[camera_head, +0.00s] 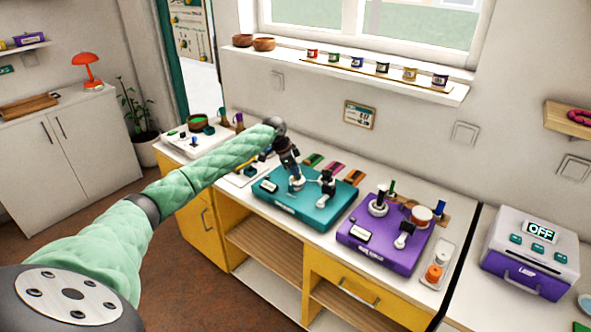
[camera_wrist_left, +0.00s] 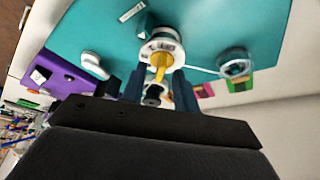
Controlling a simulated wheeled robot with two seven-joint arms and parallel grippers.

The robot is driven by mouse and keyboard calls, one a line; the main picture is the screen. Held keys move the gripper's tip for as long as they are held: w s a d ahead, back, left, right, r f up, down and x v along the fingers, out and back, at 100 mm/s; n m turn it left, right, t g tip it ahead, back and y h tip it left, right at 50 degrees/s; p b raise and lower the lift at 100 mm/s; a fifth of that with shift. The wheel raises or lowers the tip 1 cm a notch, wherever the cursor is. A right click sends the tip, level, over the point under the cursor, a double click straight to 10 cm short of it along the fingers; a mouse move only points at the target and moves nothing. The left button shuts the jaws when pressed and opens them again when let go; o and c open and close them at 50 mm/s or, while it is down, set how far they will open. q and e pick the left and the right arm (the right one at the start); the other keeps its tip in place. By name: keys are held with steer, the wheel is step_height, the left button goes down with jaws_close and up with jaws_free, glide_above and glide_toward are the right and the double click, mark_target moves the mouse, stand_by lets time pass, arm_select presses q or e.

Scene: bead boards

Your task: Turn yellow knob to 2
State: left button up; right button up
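The teal board (camera_head: 300,205) lies on the counter below my left gripper. The yellow knob (camera_wrist_left: 159,66) shows in the left wrist view as a narrow yellow handle on a round white dial (camera_wrist_left: 160,46) with dark marks. The dial also shows in the head view (camera_head: 297,185); there my gripper hides the yellow handle. My left gripper (camera_wrist_left: 160,85) points down at the knob. Its two dark fingers are apart, one on each side of the handle, with small gaps showing. The dial marks are too small to read. My right gripper is not in view.
A white lever (camera_wrist_left: 95,66) and a white-rimmed round part (camera_wrist_left: 235,63) stand on the teal board near the knob. A purple board (camera_head: 385,243) with several fittings lies to the right. A white and purple box (camera_head: 530,253) reading OFF stands farther right.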

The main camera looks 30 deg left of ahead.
arm_select(q)
steer(key=shift+w+d+f, duration=0.1)
steer(key=shift+f, duration=0.15)
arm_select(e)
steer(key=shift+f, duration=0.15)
arm_select(q)
steer(key=shift+c, duration=0.2)
jaws_close()
